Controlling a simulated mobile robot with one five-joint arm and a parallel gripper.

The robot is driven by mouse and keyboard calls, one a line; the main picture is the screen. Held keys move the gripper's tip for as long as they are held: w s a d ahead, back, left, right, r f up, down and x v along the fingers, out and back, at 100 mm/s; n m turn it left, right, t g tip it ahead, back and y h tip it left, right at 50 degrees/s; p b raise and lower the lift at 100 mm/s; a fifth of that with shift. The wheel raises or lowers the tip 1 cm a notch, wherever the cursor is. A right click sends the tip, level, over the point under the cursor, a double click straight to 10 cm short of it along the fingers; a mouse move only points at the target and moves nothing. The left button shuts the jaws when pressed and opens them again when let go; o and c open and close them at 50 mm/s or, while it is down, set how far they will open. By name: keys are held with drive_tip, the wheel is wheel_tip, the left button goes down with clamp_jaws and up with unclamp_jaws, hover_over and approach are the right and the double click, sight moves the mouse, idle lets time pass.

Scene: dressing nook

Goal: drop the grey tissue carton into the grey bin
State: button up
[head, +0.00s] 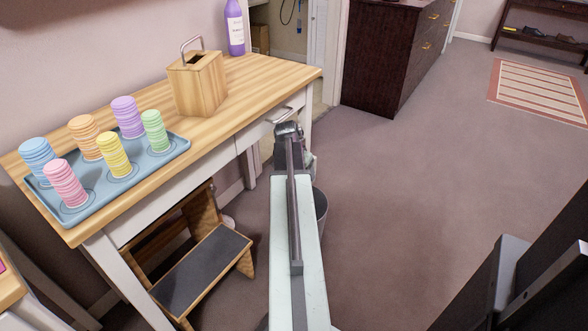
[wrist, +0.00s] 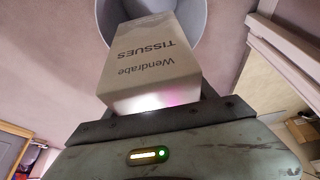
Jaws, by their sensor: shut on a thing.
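The grey tissue carton (wrist: 150,62) is pale, with "TISSUES" and "Wendrabe" printed on it. My gripper (wrist: 155,112) is shut on it, holding its near end in the wrist view. The grey bin (wrist: 199,22) is behind the carton there, and the carton's far end overlaps the bin's round opening in the picture. I cannot tell the height between them. In the head view the bin (head: 321,206) shows only partly, right of my arm on the floor. My gripper (head: 288,130) is beside the table's right end there; the carton cannot be made out.
A wooden table (head: 255,85) on the left bears a blue tray (head: 180,150) with several coloured stacks, a wooden tissue-box holder (head: 198,85) and a purple bottle (head: 234,28). A step stool (head: 205,268) stands beneath.

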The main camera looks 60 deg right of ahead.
wheel_tip(320, 180, down, 11)
drive_tip(key=b, duration=1.1)
drive_tip(key=o, duration=1.4)
wheel_tip(320, 180, up, 7)
drive_tip(key=p, duration=0.7)
drive_tip(key=shift+r, duration=0.2)
drive_tip(key=shift+w+f, duration=0.1)
drive_tip(key=shift+f, duration=0.1)
